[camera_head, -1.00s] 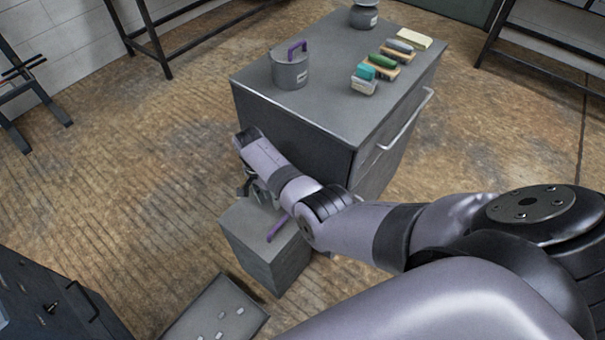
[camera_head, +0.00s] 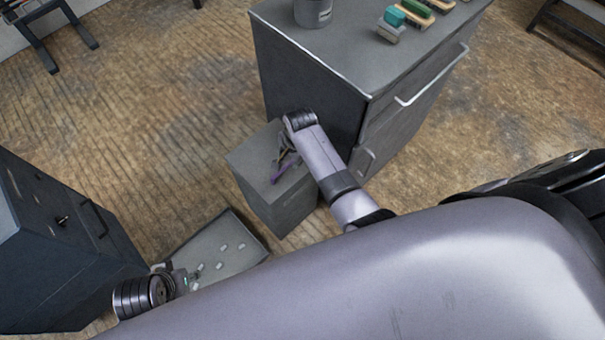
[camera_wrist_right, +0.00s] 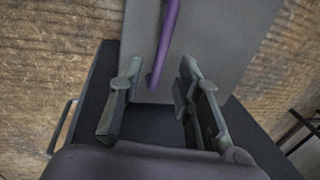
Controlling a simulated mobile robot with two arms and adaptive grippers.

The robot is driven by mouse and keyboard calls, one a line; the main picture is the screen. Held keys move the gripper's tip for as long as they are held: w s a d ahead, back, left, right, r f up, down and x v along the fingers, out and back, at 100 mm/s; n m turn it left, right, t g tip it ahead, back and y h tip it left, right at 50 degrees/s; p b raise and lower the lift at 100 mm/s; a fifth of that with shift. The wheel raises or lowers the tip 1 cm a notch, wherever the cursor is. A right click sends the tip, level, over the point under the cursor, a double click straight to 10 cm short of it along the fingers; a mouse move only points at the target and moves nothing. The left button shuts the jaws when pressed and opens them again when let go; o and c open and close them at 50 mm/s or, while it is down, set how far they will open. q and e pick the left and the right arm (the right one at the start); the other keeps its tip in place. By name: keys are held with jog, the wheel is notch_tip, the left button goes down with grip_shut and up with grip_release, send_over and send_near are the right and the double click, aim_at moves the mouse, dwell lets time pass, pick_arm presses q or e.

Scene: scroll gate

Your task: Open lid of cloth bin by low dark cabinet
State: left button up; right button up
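The cloth bin (camera_head: 285,207) is a grey box on the floor against the dark cabinet (camera_head: 312,85). Its lid (camera_head: 249,155) looks closed and flat, with a purple handle (camera_head: 283,170) on top. My right gripper (camera_head: 285,154) is just over the lid, at the handle. In the right wrist view the right gripper (camera_wrist_right: 159,72) has its fingers apart, with the purple handle (camera_wrist_right: 168,35) running between them and touching neither finger visibly. My left gripper (camera_head: 190,277) is low at the tray's near left edge; its fingers are too small to read.
A grey tray (camera_head: 212,238) with several small pale pieces lies left of the bin. A dark drawer cabinet (camera_head: 60,240) stands at the left. A grey canister (camera_head: 313,12) and several brushes (camera_head: 405,18) sit on the cabinet top. The floor behind the bin is clear.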

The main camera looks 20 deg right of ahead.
aim_at(289, 163)
notch_tip(289, 163, up, 14)
jog(key=s+f+p, duration=0.1)
jog(key=s+p, duration=0.1)
pick_arm(q)
jog(key=shift+w+a+r+b, duration=0.25)
jog(key=shift+a+r+b, duration=0.05)
jog(key=shift+a, duration=0.2)
jog(key=shift+w+a+r+b, duration=0.25)
jog(key=shift+a+r, duration=0.05)
jog(key=shift+a, duration=0.15)
pick_arm(e)
jog(key=s+f+n, duration=0.2)
jog(key=f, duration=0.6)
jog(key=s+a+f+n, duration=0.1)
jog(key=s+f+n, duration=0.2)
jog(key=f, duration=0.5)
jog(key=shift+f, duration=0.25)
jog(key=shift+s, duration=0.1)
